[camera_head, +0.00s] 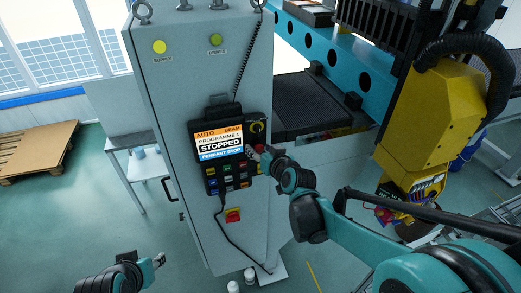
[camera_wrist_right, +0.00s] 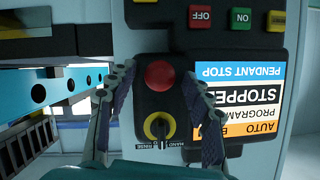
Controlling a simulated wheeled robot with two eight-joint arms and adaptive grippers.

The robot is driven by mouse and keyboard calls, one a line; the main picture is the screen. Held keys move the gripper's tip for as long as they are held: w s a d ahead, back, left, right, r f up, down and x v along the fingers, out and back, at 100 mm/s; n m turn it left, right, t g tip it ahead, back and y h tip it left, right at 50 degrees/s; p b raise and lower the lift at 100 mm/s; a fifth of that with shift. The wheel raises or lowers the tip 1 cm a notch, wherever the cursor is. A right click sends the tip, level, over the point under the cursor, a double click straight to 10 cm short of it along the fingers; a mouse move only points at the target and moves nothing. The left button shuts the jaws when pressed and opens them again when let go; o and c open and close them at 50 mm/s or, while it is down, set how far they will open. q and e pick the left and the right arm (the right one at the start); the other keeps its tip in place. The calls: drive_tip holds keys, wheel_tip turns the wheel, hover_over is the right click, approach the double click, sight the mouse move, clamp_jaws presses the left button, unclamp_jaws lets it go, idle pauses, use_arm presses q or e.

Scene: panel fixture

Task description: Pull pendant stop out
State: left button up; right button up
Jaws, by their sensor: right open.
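The pendant (camera_head: 212,171) hangs on the front of a grey cabinet. Its screen (camera_head: 219,142) reads "STOPPED" and "PENDANT STOP". The round red stop button (camera_wrist_right: 160,75) sits on the pendant beside the screen, above a yellow-ringed key switch (camera_wrist_right: 158,126) in the right wrist view. My right gripper (camera_wrist_right: 160,72) is open, with one finger on each side of the red button and a gap to it on both sides. In the head view my right gripper (camera_head: 254,153) partly covers the button. My left gripper (camera_head: 159,260) is low at the left, away from the pendant; its opening is unclear.
A cable hangs from the pendant. A yellow machine head (camera_head: 440,120) stands at right, and a small side table (camera_head: 130,150) is left of the cabinet.

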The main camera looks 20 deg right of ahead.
clamp_jaws()
drive_tip(key=shift+s, duration=0.8)
unclamp_jaws()
drive_tip(key=shift+s, duration=0.1)
drive_tip(key=shift+d, duration=0.1)
